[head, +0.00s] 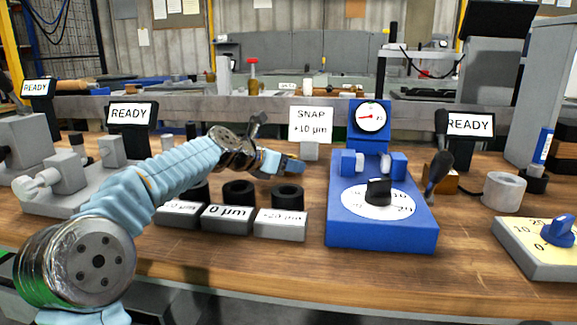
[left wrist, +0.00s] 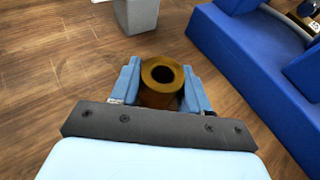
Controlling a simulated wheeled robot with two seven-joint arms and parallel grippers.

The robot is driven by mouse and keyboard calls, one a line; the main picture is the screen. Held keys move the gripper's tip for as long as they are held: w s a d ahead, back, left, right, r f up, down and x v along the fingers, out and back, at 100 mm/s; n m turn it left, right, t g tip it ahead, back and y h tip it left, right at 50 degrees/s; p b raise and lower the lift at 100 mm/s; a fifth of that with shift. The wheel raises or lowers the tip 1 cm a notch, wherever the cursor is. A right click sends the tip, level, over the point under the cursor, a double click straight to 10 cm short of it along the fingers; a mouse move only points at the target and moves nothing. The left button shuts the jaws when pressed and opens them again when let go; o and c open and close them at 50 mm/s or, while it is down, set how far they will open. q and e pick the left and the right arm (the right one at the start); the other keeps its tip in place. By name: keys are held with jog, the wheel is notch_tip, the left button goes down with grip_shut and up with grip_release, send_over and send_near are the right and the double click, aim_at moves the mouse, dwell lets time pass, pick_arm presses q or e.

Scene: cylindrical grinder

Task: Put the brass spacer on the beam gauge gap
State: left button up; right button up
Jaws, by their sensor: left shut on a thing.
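The brass spacer (left wrist: 160,85) is a short, hollow brass cylinder. It stands between the two blue fingers of my left gripper (left wrist: 160,90), which is shut on it, above the bench. In the head view my left gripper (head: 291,165) is left of the blue beam gauge (head: 345,230), clear of it; I cannot make out the spacer there. The beam gauge gap (head: 373,166) lies between two blue blocks, below a round red-needle dial and behind a black knob. The gauge's blue body also shows at the right in the left wrist view (left wrist: 235,45). My right gripper is not in view.
Several dark rings, one of them (head: 287,195), sit on labelled grey blocks below my left arm. A SNAP +10 µm sign (head: 310,125) stands behind my gripper. A white ring (head: 503,190) and a dial box (head: 535,245) are at the right. Bare wood separates gripper and gauge.

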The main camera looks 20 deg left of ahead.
pick_arm(q)
jog(key=o, duration=0.9)
jog(key=shift+f, duration=0.1)
jog(key=o, duration=0.4)
jog(key=shift+c, duration=0.2)
